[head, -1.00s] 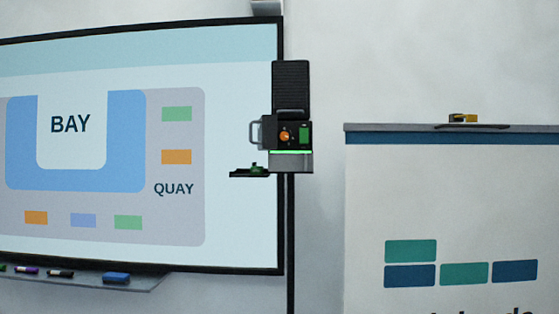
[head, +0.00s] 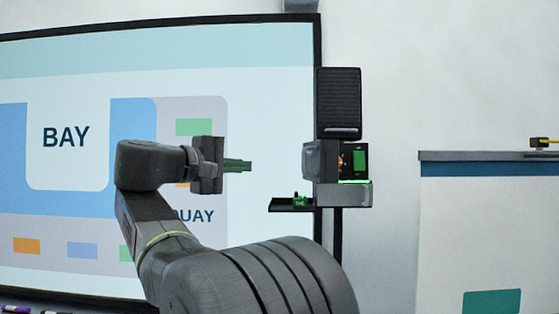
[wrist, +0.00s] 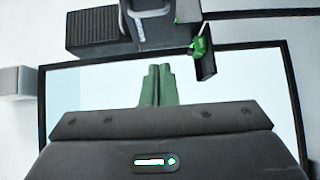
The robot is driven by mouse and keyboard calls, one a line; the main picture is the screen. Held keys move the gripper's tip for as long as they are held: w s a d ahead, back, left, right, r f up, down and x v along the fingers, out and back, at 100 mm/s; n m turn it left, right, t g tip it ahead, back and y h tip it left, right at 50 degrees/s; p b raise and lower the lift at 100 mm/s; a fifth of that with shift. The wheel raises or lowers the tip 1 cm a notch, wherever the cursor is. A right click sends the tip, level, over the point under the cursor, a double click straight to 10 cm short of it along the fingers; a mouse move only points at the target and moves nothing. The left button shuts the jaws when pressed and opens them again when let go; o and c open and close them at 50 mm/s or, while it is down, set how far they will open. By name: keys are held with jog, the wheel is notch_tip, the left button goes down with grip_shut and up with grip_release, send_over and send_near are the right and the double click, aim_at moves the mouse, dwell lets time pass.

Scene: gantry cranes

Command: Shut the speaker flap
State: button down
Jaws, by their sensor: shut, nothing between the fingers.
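The speaker unit stands on a dark post at the board's right edge, with a ribbed dark grille (head: 338,100) on top. Below it is an open compartment with an orange knob and a green panel (head: 360,161). A grey flap (head: 322,161) with a loop handle seems to stand out from the compartment's left side, open; its exact angle is hard to tell. The loop handle (wrist: 150,10) shows at the top of the wrist view. My gripper (head: 248,165), with green fingers, is shut and empty, left of the flap and apart from it. Its fingers (wrist: 158,70) also show in the wrist view.
A small dark shelf (head: 291,206) with a green item (head: 301,200) juts left below the flap, near my gripper. The large board (head: 60,260) is behind my arm. A flip chart (head: 480,220) stands at right. Wall is clear between post and chart.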

jog(key=s+d+p+x, duration=0.2)
jog(key=p+x, duration=0.1)
jog(key=x, duration=0.9)
jog(key=shift+w+d+r+p, duration=0.2)
jog(key=shift+w+r+p, duration=0.1)
jog(key=shift+r, duration=0.35)
jog(key=shift+s, duration=0.15)
